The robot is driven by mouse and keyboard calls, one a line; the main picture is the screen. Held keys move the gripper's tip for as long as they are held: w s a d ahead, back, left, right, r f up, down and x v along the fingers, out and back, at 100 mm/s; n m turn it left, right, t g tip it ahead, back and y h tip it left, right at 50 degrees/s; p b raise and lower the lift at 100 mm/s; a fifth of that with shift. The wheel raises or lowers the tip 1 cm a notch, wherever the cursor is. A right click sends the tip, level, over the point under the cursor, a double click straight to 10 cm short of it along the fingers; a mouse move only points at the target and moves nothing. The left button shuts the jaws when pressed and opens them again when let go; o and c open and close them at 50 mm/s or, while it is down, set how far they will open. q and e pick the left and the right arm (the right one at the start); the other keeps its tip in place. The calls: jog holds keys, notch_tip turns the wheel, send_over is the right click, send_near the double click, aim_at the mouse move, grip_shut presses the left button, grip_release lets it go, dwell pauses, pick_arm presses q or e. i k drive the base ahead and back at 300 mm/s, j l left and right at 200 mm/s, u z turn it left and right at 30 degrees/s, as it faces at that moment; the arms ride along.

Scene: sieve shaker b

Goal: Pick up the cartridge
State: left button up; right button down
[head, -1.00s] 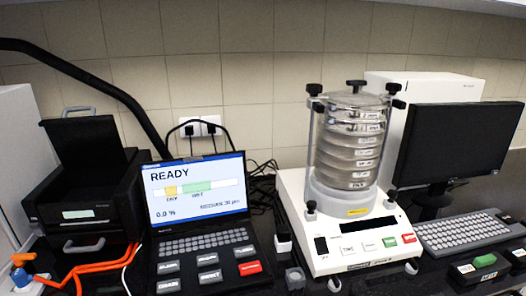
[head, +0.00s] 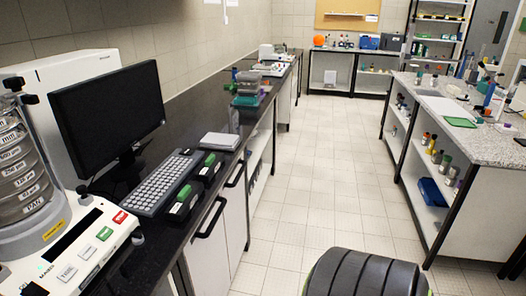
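I cannot pick out a cartridge for certain in the head view. Two small black blocks with green tops, a nearer one (head: 183,202) and a farther one (head: 208,168), sit on the dark counter beside the keyboard. I cannot tell whether either is the cartridge. Neither of my grippers is in view.
The sieve shaker (head: 85,250) is cut off at the left edge. A monitor (head: 108,112), a keyboard (head: 160,182) and a grey-white slab (head: 220,141) stand on the counter (head: 190,142). A speckled bench (head: 455,90) with shelves is at right.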

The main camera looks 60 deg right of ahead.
aim_at(208, 169)
jog(key=z, duration=1.55)
jog(key=u, duration=0.3)
jog(key=i+l+u, duration=0.2)
jog(key=l, duration=0.2)
jog(key=i+l+u, duration=0.2)
jog(key=l, duration=0.2)
jog(key=l+u, duration=0.2)
jog(key=l, duration=0.2)
jog(key=l+u, duration=0.2)
jog(key=l, duration=0.25)
jog(key=i, duration=0.05)
